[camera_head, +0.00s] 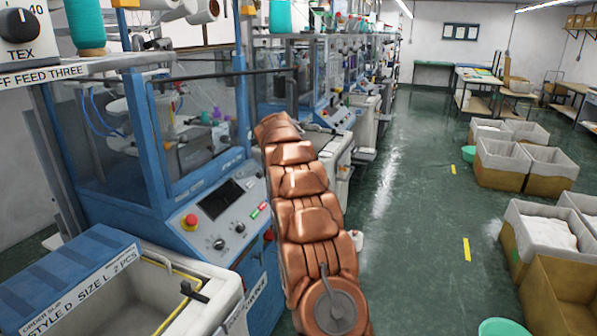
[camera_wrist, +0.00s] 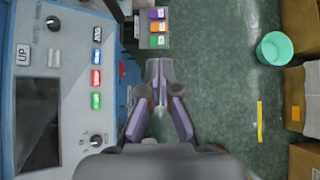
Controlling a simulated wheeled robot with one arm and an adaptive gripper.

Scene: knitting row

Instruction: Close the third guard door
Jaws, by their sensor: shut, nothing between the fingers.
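My copper arm crosses the picture in front of the machine's right side, and the gripper is not clear there. In the wrist view my gripper (camera_wrist: 158,85) has its fingertips together, empty, above the floor just right of the control panel (camera_wrist: 75,60). No guard door shows in the wrist view.
More machines (camera_head: 325,80) run back along the row. A bin (camera_head: 110,290) and blue box (camera_head: 65,275) stand at the front left. Crates (camera_head: 520,165) line the right, with a teal bucket (camera_wrist: 272,48) beside them. The green aisle between is clear.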

